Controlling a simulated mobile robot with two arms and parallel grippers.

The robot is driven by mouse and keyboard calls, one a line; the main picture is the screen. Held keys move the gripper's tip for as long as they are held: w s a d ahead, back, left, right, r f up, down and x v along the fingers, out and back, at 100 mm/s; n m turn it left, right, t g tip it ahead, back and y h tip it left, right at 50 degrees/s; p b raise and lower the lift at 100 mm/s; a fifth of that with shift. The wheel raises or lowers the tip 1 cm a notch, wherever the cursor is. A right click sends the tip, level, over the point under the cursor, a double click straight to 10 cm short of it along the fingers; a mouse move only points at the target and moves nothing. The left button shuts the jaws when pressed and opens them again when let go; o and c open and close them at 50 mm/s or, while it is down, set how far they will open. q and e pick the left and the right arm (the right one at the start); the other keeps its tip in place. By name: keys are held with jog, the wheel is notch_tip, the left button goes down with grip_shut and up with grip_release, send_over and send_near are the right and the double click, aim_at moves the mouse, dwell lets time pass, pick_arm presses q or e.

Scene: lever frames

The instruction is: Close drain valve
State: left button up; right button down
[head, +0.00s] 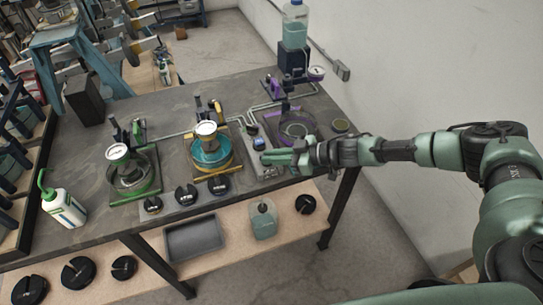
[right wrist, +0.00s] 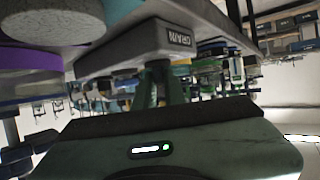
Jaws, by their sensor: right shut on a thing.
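The drain valve's grey block, with a DRAIN label (right wrist: 180,38), shows in the right wrist view just beyond my fingers. In the head view the grey valve panel (head: 252,131) stands on the bench between the yellow and purple stations. My right gripper (head: 268,158) reaches in from the right to the front of this panel. In the right wrist view its green fingers (right wrist: 163,85) are close together under the label, shut on the drain valve lever. The fingers mostly hide the lever, so its angle cannot be told. My left gripper is not in view.
Green (head: 133,172), yellow (head: 210,155) and purple (head: 297,128) stations stand along the dark bench (head: 95,215). A white bottle (head: 64,207) is at the left. Black weights (head: 187,194) line the front edge. A wall closes off the right side.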

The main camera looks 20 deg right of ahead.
jog(key=shift+w+d+f+n+g+y+b, duration=0.15)
jog(key=shift+n+g+y+b, duration=0.1)
jog(key=shift+n+g, duration=0.2)
jog(key=shift+w+r+n+g+y+b, duration=0.1)
jog(key=shift+w+n+g+y+b, duration=0.1)
jog(key=shift+n+g, duration=0.2)
jog(key=n+g+b, duration=0.2)
jog(key=b, duration=0.2)
jog(key=n+g+y+b, duration=0.1)
jog(key=n+g+b, duration=0.2)
jog(key=b, duration=0.1)
jog(key=shift+w+f, duration=0.15)
jog(key=shift+r+n+g+y+b, duration=0.25)
jog(key=shift+n+g+b, duration=0.1)
jog(key=shift+g+b, duration=0.35)
jog(key=c, duration=1.5)
grip_release()
